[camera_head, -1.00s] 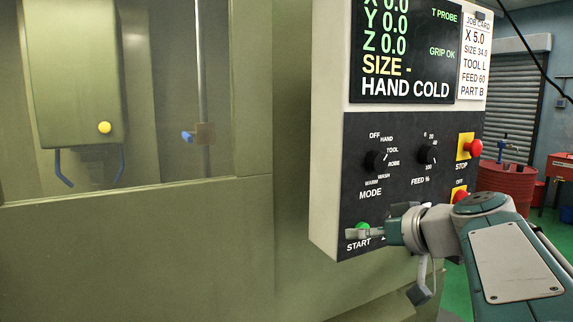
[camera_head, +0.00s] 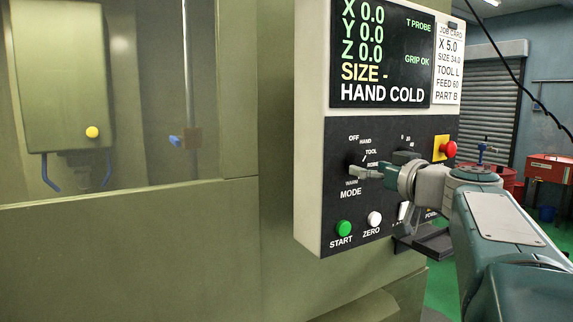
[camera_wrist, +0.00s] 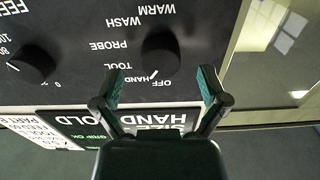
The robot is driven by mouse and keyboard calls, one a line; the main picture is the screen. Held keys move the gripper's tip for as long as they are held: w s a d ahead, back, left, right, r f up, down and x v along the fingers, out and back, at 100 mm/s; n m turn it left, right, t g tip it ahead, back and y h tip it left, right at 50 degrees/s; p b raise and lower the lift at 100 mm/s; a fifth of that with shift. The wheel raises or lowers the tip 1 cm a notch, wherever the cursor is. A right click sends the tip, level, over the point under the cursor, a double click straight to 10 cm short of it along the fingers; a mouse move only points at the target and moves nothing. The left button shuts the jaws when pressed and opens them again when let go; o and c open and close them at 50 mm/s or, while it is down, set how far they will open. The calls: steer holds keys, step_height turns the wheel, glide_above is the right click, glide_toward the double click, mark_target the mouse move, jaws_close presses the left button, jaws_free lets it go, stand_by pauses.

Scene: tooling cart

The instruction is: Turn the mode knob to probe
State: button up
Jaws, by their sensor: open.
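The mode knob (camera_wrist: 160,52) is a dark round knob on the black panel, seen upside down in the wrist view. Its white pointer mark is toward the HAND label, near OFF; the PROBE label (camera_wrist: 108,46) is to its left in that view. In the head view the knob (camera_head: 354,159) is partly hidden by my gripper (camera_head: 364,173). My gripper also shows in the wrist view (camera_wrist: 163,82), open and empty, with its two fingers apart on either side of the knob's line. I cannot tell whether the fingertips touch the panel.
The screen (camera_head: 381,52) reads HAND COLD and T PROBE. The feed knob (camera_wrist: 33,62) is beside the mode knob. The green START button (camera_head: 344,229), white ZERO button (camera_head: 374,219) and red STOP button (camera_head: 448,149) are close by. A small shelf (camera_head: 432,242) juts out below.

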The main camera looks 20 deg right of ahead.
steer(key=shift+w+a, duration=0.15)
steer(key=shift+w, duration=1.25)
steer(key=c, duration=1.2)
steer(key=shift+o, duration=0.2)
